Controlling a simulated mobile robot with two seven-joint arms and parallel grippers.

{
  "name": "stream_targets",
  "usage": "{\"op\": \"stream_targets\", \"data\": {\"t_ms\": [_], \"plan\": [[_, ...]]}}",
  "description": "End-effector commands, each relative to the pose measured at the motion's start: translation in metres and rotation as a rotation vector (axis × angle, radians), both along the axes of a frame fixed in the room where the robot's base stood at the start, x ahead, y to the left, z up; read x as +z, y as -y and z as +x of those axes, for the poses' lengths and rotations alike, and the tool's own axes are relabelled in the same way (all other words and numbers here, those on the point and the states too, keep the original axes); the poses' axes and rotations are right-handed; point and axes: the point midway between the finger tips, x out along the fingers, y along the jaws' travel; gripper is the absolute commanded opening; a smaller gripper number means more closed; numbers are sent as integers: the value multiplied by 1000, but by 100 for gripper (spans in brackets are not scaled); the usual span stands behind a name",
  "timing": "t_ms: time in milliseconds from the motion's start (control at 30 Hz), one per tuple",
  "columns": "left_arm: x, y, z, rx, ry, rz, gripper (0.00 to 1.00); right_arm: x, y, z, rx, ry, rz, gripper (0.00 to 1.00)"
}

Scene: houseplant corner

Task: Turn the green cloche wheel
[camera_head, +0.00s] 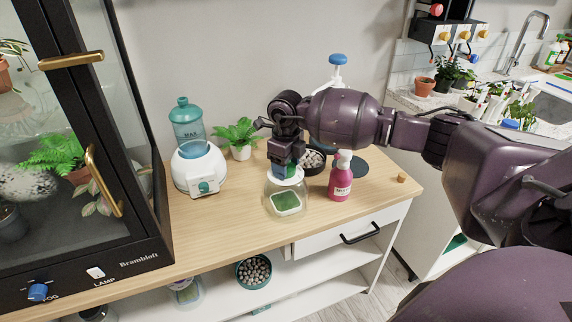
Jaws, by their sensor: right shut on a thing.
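The cloche (272,190) is a small clear dome with a pale collar at its top. It stands on the wooden cabinet top, and a green square with a white border shows at its lower front. My left gripper is not in view.
A pink bottle (341,181) stands close right of the cloche, with a dark bowl of pebbles (313,161) behind. A white humidifier (198,168) and potted fern (239,135) stand left. A black glass case (150,200) fills the far left. The front wood is clear.

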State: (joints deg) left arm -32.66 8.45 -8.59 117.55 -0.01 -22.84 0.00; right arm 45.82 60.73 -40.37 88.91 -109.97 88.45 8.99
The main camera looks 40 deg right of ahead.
Motion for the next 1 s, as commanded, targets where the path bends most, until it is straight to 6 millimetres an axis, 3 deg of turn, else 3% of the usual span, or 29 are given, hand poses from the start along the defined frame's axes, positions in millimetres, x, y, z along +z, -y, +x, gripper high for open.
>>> {"op": "stream_targets", "data": {"t_ms": [100, 133, 300, 667, 1000], "plan": [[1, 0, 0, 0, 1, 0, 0, 2, 0, 1, 0, 4, 1, 32], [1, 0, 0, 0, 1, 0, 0, 2, 0, 1, 0, 4, 1, 58], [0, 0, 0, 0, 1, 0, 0, 1, 0, 1, -1, 3, 1, 82], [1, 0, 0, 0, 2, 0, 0, 6, 0, 1, -1, 2, 0, 82], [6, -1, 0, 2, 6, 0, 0, 61, 0, 1, 0, 8, 0, 82]]}}
